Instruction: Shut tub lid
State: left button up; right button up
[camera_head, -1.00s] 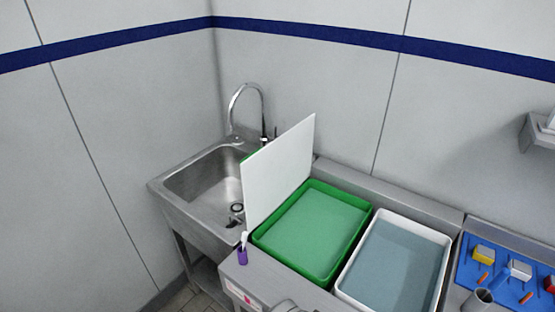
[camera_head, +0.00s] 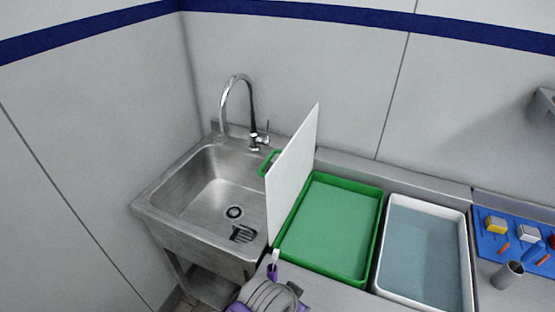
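The green tub (camera_head: 362,273) stands on the counter, filled with a flat green surface that looks like liquid. Its white lid (camera_head: 292,172) stands open, nearly upright, along the tub's left side, between the tub and the sink. A green handle (camera_head: 268,160) shows on the lid's sink side, partly hidden by the lid. A grey and purple rounded part of my own arm shows at the bottom edge, in front of the tub's left corner.
A steel sink (camera_head: 167,194) with a tall faucet (camera_head: 223,103) is left of the lid. A white tub (camera_head: 467,262) stands right of the green one. A blue tray (camera_head: 482,238) and grey cup (camera_head: 508,274) are at right.

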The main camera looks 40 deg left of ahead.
aim_at(286, 182)
jog(key=k+j, duration=0.1)
jog(key=j, duration=0.85)
jog(key=k+j, duration=0.15)
jog(key=j, duration=0.35)
jog(key=k+j, duration=0.1)
jog(key=j, duration=0.4)
